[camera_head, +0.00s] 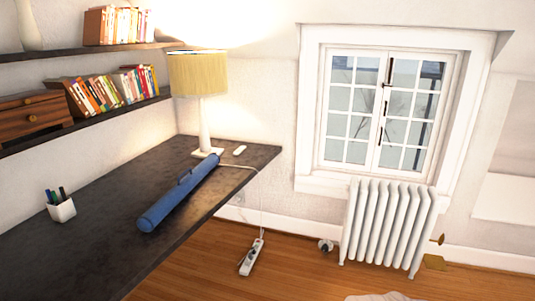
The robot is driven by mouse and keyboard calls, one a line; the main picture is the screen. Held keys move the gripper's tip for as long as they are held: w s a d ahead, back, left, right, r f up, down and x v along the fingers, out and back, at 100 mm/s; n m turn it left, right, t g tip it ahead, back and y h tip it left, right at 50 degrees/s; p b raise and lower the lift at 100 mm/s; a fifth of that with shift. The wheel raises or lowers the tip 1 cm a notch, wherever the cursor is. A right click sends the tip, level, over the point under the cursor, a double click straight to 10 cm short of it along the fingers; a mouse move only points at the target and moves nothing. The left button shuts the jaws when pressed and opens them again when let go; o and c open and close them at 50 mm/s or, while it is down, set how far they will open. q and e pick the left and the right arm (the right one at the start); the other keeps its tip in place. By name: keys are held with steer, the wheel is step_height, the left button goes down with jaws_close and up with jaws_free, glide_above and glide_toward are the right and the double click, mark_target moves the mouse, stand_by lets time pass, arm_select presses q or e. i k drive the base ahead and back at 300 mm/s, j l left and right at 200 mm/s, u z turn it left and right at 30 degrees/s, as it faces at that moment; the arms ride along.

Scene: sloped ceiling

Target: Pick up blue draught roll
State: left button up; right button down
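The blue draught roll (180,193) is a long blue cylinder with a strap-like handle near its middle. It lies on the dark desk (110,204), slanting along the desk's right edge from near the lamp towards the front. Neither of my grippers shows in the head view. Nothing covers the roll.
A lit lamp (204,120) stands on the desk behind the roll's far end, with a small white object (239,150) beside it. A pen cup (61,207) stands at left. Bookshelves (90,110) hang above. A power strip (252,257) and a radiator (388,226) are beyond.

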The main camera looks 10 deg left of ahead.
mark_target(146, 223)
steer(key=i+u, duration=0.1)
steer(key=i, duration=0.35)
steer(key=i+l+u, duration=0.1)
steer(key=i, duration=0.4)
steer(key=i+l+u, duration=0.15)
steer(key=i, duration=0.3)
steer(key=i+l+u, duration=0.1)
steer(key=i, duration=0.35)
